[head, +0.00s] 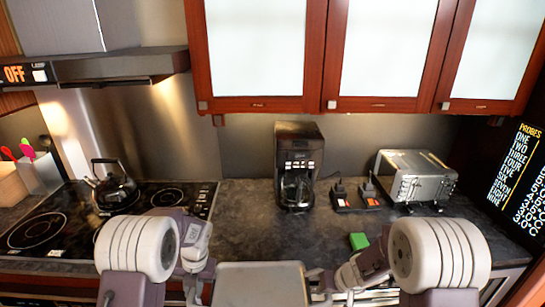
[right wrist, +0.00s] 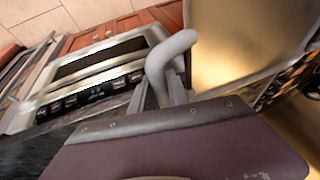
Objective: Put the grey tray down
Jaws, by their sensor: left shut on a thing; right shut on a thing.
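The grey tray (head: 260,284) is at the bottom centre of the head view, level and in front of the counter, its near part cut off by the frame. My left gripper (head: 206,288) is at its left side and shut on it. My right gripper (head: 318,284) is at its right side and shut on it. In the right wrist view a curved grey handle (right wrist: 168,48) stands between the fingers of my right gripper (right wrist: 174,92), beside the tray's shiny surface (right wrist: 232,60). The tray's underside and what is below it are hidden.
The dark counter (head: 240,225) has free room in front of the coffee maker (head: 298,160). A kettle (head: 112,187) stands on the stovetop (head: 60,225) at left.

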